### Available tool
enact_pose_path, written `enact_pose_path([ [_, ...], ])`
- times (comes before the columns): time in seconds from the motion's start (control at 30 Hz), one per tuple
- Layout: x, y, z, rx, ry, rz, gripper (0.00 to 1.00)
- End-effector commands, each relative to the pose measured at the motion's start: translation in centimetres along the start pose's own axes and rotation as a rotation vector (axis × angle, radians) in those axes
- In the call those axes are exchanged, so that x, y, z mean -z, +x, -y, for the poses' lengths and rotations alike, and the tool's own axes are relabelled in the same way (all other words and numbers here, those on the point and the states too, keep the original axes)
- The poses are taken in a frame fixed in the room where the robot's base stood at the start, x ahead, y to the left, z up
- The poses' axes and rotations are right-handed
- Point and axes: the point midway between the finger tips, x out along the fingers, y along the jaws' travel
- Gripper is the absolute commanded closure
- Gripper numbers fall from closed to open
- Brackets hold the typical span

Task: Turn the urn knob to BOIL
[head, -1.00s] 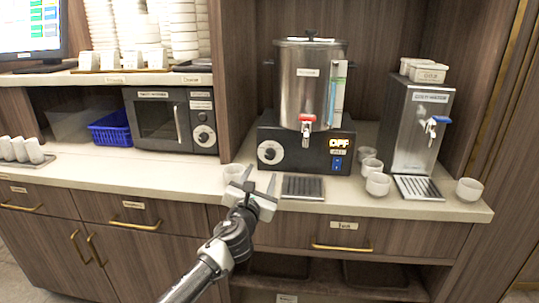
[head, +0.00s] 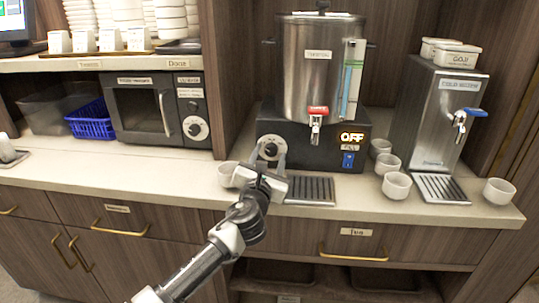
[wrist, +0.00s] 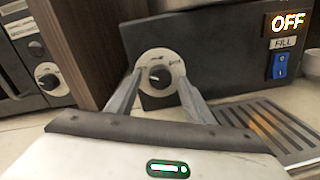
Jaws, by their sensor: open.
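The urn (head: 306,68) is a tall steel cylinder with a red-handled tap, standing on a black base (head: 327,150). Its knob (head: 270,148) is a black dial on a pale round plate at the left of the base front. It also shows in the wrist view (wrist: 160,77), framed between my fingertips. The display (head: 351,138) reads OFF in orange, with a blue switch below it. My gripper (head: 262,160) is open just in front of the knob, its two fingers pointing at it. In the wrist view my gripper (wrist: 157,84) holds nothing; contact with the knob cannot be told.
A white cup (head: 228,174) stands left of my gripper, close to it. A drip tray (head: 309,190) lies right of my gripper. The microwave (head: 158,113) is at left. Several cups (head: 396,185) and the cold-water dispenser (head: 440,115) stand at right.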

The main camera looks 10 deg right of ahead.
Motion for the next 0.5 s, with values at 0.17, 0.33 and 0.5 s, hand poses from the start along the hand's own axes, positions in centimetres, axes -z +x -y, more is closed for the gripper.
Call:
enact_pose_path([
  [0.17,-0.01,0.00,-0.01,0.000,0.000,0.000,0.56],
  [0.33,0.00,0.01,0.00,0.000,0.000,0.000,0.85],
  [0.5,0.00,0.01,0.00,0.000,0.002,0.000,0.94],
])
